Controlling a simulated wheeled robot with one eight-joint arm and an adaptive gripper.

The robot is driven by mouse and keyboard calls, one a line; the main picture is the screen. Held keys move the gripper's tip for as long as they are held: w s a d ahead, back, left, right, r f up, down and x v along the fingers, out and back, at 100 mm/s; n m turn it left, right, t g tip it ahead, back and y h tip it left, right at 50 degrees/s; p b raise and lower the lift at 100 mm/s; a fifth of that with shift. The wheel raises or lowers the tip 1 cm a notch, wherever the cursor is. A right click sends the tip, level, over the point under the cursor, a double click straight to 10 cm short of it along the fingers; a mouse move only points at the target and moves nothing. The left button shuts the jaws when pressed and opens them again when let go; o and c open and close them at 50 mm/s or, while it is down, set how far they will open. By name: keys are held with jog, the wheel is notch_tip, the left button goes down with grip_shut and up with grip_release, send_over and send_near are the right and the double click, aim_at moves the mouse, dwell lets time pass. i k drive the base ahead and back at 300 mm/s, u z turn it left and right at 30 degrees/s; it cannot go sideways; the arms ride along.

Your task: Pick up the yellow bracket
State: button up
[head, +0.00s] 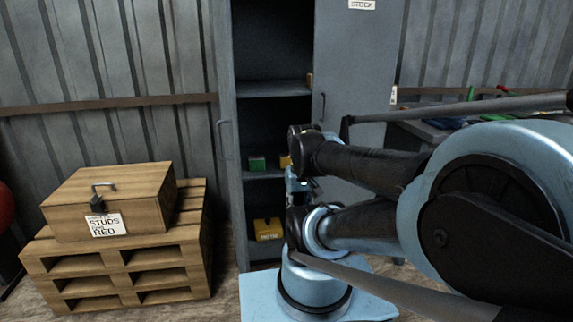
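A small yellow piece (285,161) shows on the middle shelf of the open grey cabinet, beside a green block (257,163). It may be the yellow bracket, but my arm hides its right side, so I cannot make out its full shape. My arm reaches in from the right, and its end is in front of the cabinet opening, close to this yellow piece in the picture. Small parts of my gripper (297,184) seem to show below the dark wrist joint. Its fingers cannot be made out, nor whether it holds anything.
A yellow box (268,229) with a label stands low in the cabinet (226,150). The cabinet door (357,65) is open to the right. A wooden chest (108,198) with a padlock sits on stacked pallets (115,265) at left. A bench with coloured items is behind my arm.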

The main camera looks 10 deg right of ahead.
aim_at(285, 159)
jog(key=k, duration=1.2)
jog(key=z, duration=0.35)
jog(key=i, duration=1.65)
jog(key=u, duration=0.35)
